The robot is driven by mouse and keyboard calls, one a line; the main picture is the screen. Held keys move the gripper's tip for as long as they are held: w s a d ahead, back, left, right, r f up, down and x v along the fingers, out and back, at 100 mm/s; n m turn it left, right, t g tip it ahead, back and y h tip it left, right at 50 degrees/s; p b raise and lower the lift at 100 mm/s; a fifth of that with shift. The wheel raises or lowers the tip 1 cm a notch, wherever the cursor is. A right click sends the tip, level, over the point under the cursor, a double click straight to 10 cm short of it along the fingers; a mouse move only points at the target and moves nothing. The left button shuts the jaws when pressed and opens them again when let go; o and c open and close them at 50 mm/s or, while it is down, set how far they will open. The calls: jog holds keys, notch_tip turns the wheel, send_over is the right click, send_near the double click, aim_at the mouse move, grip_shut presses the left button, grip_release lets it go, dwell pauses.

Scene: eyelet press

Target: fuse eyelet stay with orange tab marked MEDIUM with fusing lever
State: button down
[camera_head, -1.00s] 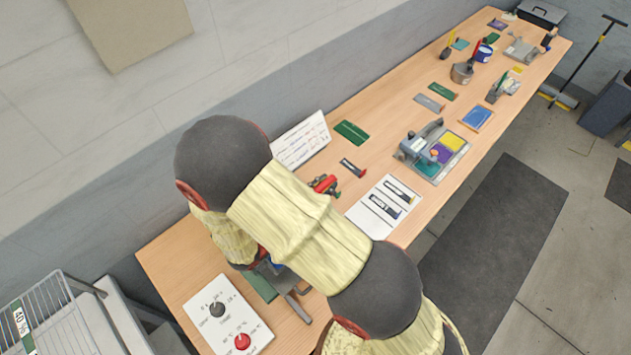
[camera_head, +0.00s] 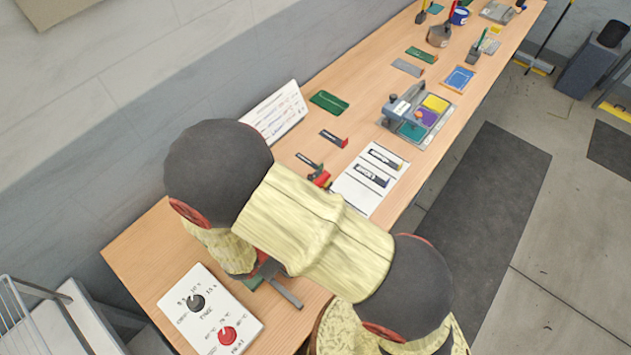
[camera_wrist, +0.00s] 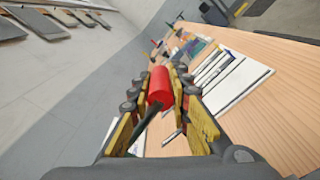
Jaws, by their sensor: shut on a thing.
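In the wrist view my gripper (camera_wrist: 160,100) is shut on a red cylindrical grip (camera_wrist: 159,88), which I take to be the fusing lever's handle; a dark rod runs from it toward the camera. No orange tab or MEDIUM marking can be made out. Dark labelled strips lie on a white card (camera_head: 353,196). Another dark strip with a red tab (camera_head: 334,139) lies behind the card, and one more (camera_head: 308,161) is partly hidden.
A white dial panel (camera_head: 190,325) with a black and a red knob lies at the near left. A white chart (camera_head: 277,113) stands against the wall. A grey device with coloured pads (camera_head: 437,104) stands beyond the card. Bare wood lies left of my arm (camera_head: 150,243).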

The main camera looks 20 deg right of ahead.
jog(key=shift+s+d+f, duration=0.15)
jog(key=shift+f, duration=0.45)
jog(key=c, duration=1.7)
grip_release()
jog(key=shift+o, duration=0.2)
jog(key=shift+a, duration=0.2)
jog(key=shift+s+a, duration=0.15)
jog(key=shift+a, duration=0.15)
jog(key=v, duration=1.1)
jog(key=shift+s, duration=0.1)
